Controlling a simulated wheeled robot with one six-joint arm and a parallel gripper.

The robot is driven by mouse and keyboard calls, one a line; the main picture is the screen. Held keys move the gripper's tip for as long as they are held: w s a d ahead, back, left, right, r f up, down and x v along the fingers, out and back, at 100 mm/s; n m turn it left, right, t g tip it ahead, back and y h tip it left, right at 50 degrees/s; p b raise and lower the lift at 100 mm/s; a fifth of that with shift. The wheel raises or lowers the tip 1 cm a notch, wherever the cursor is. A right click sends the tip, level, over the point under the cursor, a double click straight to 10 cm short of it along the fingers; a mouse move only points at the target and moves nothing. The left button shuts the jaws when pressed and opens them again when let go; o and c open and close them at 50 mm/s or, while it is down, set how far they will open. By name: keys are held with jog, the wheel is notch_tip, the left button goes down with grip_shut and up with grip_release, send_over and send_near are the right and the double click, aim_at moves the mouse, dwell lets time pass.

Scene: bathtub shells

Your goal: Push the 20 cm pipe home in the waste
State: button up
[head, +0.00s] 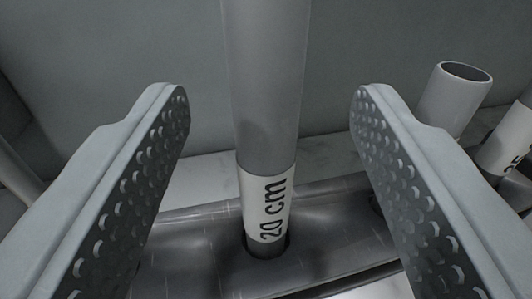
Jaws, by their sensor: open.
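The 20 cm pipe (265,85) is a grey tube with a white label reading "20 cm" near its lower end. It stands upright in the middle of the head view, its lower end in a round dark hole in a grey metal tray or rack (190,240). Its top is cut off by the frame. My gripper (270,105) is open, with one dimpled finger on each side of the pipe and a clear gap on both sides. I cannot make out the waste in this view.
A shorter open-topped grey pipe (452,95) stands at the right, behind the right finger. Another labelled pipe (505,140) stands at the right edge, its label partly cut off. A plain grey wall (370,40) is behind.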

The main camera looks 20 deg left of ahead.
aim_at(266, 97)
jog(key=shift+x, duration=2.65)
jog(key=shift+s, duration=0.1)
grip_shut()
